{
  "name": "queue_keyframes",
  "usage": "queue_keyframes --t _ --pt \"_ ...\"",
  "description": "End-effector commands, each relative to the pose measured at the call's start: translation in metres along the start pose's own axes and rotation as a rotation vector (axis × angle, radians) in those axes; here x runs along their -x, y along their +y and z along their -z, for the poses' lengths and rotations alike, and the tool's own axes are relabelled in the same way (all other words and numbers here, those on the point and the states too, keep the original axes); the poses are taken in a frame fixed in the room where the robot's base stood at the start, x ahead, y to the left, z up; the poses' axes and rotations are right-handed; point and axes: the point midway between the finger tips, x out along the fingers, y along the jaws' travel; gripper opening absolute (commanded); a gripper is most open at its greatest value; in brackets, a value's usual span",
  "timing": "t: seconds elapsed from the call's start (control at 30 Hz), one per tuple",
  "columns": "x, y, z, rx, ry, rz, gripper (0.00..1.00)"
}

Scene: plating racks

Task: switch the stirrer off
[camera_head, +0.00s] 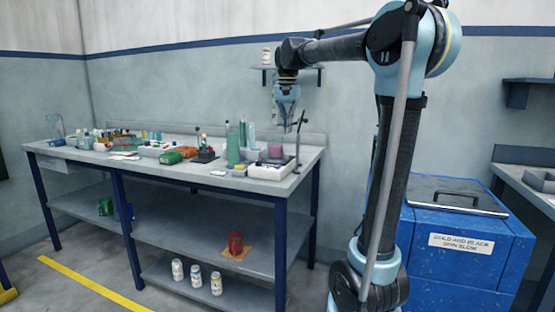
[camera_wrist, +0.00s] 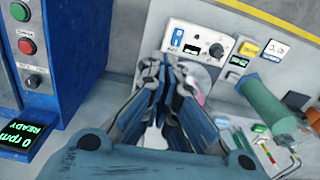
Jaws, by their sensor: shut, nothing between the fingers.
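In the wrist view a pale panel (camera_wrist: 197,47) with a round black knob (camera_wrist: 216,51), a small dark display and a blue-marked part at its left lies beyond my fingertips; it seems to be the stirrer. A pink patch beside it is mostly hidden by my fingers. In the head view a pink vessel (camera_head: 275,151) stands at the bench's right end, likely on the stirrer. My gripper (camera_wrist: 165,82) is shut and empty, pointing down above that end of the bench in the head view (camera_head: 287,122). Contact with the panel cannot be told.
A blue cabinet (camera_wrist: 75,45) with green and red buttons and a display reading "0 rpm READY" (camera_wrist: 20,138) stands left in the wrist view. A tall green cylinder (camera_wrist: 268,105) is at right. A thin metal stand (camera_head: 299,140) rises near the bench (camera_head: 225,185) edge.

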Motion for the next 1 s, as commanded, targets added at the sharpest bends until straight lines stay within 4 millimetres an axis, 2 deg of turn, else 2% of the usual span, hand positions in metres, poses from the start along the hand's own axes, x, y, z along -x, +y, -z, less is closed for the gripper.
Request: queue_keyframes --t 0.1,0.3,0.77,0.87,1.0 --pt "0.008 -0.019 0.009 -0.014 -0.007 -0.006 0.0" --pt "0.013 -0.034 0.015 -0.03 -0.013 -0.011 0.0" --pt "0.012 -0.034 0.016 -0.034 -0.013 -0.011 0.0" --pt "0.004 -0.034 0.017 -0.035 -0.013 -0.011 0.0" --pt "-0.015 -0.033 0.016 -0.035 -0.013 -0.011 0.0"
